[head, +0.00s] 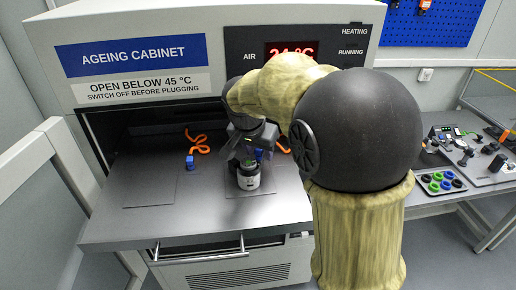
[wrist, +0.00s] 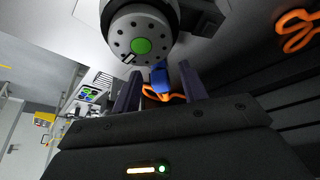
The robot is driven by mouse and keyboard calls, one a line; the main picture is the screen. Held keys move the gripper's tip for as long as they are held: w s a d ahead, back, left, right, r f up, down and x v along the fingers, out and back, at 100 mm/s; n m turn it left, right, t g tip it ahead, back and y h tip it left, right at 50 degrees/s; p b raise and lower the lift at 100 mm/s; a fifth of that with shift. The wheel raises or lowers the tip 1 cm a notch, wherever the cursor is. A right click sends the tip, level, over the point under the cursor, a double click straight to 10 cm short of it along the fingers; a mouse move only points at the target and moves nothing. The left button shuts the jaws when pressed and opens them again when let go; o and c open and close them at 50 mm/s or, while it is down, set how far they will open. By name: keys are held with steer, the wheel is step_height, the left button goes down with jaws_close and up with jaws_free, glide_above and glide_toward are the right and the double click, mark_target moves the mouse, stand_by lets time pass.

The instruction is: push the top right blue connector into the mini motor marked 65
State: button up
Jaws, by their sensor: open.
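A small motor (head: 248,179), grey-white with a dark band, stands upright on the cabinet's pulled-out shelf; I cannot read its marking. In the wrist view its round face with a green centre (wrist: 141,45) shows at the top. A blue connector (wrist: 160,78) with an orange cable (wrist: 165,97) lies beyond the motor, seen between my fingers. In the head view a blue bit (head: 259,155) shows beside my gripper. My gripper (wrist: 158,85) is open, its fingers on either side of the connector in the picture; I cannot tell whether they touch it.
Another blue connector (head: 190,162) with an orange cable (head: 198,142) lies on the shelf (head: 125,222) to the left. The ageing cabinet (head: 140,40) overhangs the shelf and its display reads about 24 °C. A bench with a tray of coloured rings (head: 441,183) stands right. The shelf's front left is clear.

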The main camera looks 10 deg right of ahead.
steer(key=shift+r, duration=0.1)
steer(key=v, duration=1.7)
